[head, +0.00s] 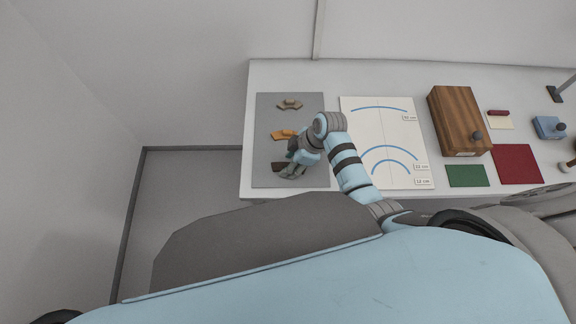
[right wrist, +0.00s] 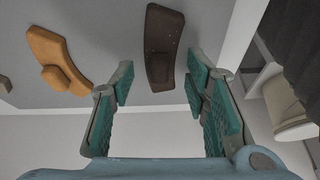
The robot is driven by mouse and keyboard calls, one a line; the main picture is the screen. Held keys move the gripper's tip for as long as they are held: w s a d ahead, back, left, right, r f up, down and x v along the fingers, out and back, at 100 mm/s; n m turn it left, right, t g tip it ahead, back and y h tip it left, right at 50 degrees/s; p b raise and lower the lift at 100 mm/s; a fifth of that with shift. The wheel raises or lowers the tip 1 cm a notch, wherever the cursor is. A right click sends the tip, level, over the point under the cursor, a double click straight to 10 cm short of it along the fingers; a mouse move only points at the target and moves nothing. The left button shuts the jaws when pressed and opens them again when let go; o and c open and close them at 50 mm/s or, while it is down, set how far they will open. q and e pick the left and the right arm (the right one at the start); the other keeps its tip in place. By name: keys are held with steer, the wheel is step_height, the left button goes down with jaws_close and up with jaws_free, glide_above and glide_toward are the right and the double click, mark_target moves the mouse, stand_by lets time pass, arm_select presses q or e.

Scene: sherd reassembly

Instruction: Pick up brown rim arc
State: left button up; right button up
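The brown rim arc (head: 277,167) is a dark curved sherd at the near end of a grey mat (head: 262,115); my right gripper partly covers it in the head view. In the right wrist view the brown rim arc (right wrist: 163,35) shows as a dark speckled curved strip. My right gripper (head: 291,170) is over the arc's right part in the head view. In the right wrist view my right gripper (right wrist: 160,78) is open, with the arc's near end between its fingertips and a gap on each side. My left gripper is not in view.
An orange sherd (head: 283,134) with a raised lump lies just beyond the brown arc, and a tan sherd (head: 289,104) lies farther back. A white sheet with blue arcs (head: 362,125), a wooden box (head: 453,115) and green (head: 467,176) and red (head: 517,164) squares are to the right.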

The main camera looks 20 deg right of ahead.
jaws_close()
steer(key=shift+r, duration=0.15)
